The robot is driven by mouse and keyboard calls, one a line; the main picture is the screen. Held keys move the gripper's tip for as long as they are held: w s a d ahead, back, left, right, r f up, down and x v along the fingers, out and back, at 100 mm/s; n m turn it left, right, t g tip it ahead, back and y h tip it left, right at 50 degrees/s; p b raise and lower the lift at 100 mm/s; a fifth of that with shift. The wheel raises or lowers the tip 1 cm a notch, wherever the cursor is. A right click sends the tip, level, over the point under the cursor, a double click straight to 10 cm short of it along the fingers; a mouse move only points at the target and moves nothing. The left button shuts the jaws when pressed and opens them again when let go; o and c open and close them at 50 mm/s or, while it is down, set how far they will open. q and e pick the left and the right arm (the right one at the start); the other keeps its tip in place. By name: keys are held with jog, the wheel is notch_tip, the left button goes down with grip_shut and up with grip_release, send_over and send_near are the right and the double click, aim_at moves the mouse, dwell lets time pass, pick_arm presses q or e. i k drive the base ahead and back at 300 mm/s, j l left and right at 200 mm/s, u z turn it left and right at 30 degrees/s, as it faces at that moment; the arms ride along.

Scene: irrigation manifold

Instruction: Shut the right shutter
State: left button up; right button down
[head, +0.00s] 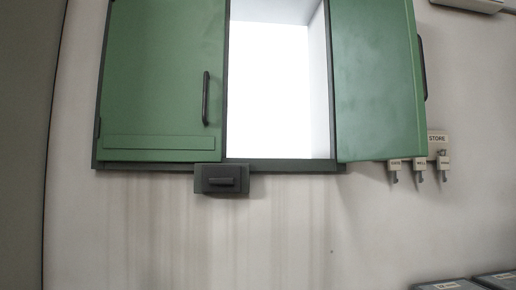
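The right shutter (377,80) is a green panel that stands open, swung outward from the right side of the window frame. Its black handle (422,68) is at its right edge in the head view. The left shutter (163,75) is a matching green panel that lies flat across the left half of the frame, with a black vertical handle (206,98). The bright window opening (268,85) shows between the two panels. Neither of my grippers is in the head view.
A dark latch box (222,180) sits below the frame's sill (285,165). Small tagged hooks (419,168) hang under a label reading STORE (437,143) at the right. Dark bins (450,285) show at the bottom right.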

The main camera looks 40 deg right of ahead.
aim_at(381, 85)
jog(key=k+l+z, duration=0.1)
jog(key=l, duration=0.25)
jog(key=k+l+z, duration=0.1)
jog(key=k+l, duration=0.15)
jog(key=k+l+z, duration=0.1)
jog(key=l, duration=0.35)
jog(key=k+l+z, duration=0.1)
jog(key=l, duration=0.3)
jog(key=k+l+z, duration=0.1)
jog(key=k+l, duration=0.15)
jog(key=l, duration=0.15)
jog(key=k+l, duration=0.1)
jog(key=l, duration=0.3)
jog(key=z, duration=0.05)
